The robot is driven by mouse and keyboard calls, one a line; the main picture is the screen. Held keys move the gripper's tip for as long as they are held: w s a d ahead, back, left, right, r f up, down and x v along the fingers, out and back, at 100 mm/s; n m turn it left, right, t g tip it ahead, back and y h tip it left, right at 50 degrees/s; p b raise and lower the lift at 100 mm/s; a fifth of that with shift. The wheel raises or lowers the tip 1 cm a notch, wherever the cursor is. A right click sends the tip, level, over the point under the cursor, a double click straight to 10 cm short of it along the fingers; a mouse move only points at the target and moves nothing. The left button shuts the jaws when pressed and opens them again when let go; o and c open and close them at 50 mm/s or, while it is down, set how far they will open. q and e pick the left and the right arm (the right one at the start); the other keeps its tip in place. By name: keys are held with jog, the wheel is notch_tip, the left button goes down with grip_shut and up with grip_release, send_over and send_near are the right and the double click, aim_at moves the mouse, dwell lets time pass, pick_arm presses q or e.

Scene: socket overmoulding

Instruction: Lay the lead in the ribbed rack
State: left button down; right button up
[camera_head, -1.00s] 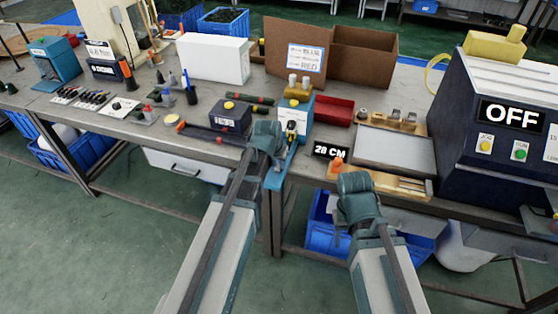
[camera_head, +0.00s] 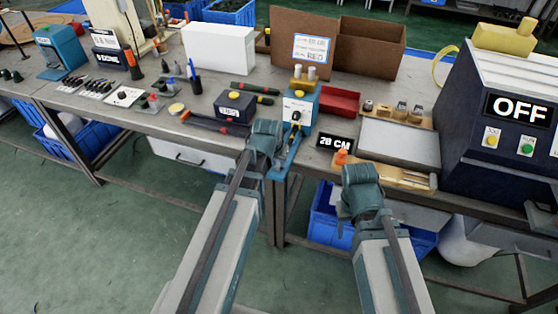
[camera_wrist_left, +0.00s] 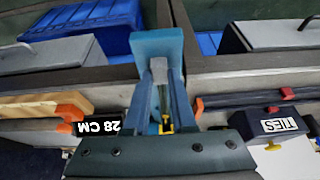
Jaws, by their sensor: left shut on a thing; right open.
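My left gripper (camera_head: 265,137) is over the front of the bench, by the blue stand with a white front (camera_head: 298,108). In the left wrist view its dark mount (camera_wrist_left: 160,150) hides most of the jaws. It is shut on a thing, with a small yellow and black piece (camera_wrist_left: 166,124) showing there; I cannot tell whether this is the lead. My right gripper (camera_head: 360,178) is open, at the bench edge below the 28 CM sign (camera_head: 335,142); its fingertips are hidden. I cannot tell which rack is the ribbed one; a pale strip holding several black pieces (camera_head: 95,88) lies at left.
A dark TIES box (camera_head: 236,107) stands left of the blue stand. A wooden rack (camera_head: 402,178) and grey tray (camera_head: 400,142) lie at right, beside the large OFF machine (camera_head: 505,125). A red bin (camera_head: 338,101) stands behind. The floor in front is clear.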

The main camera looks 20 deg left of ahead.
pick_arm(q)
jog(key=shift+r, duration=0.1)
notch_tip(320, 180, up, 5)
jog(key=p, duration=0.5)
dwell(0.3)
jog(key=shift+s, duration=0.1)
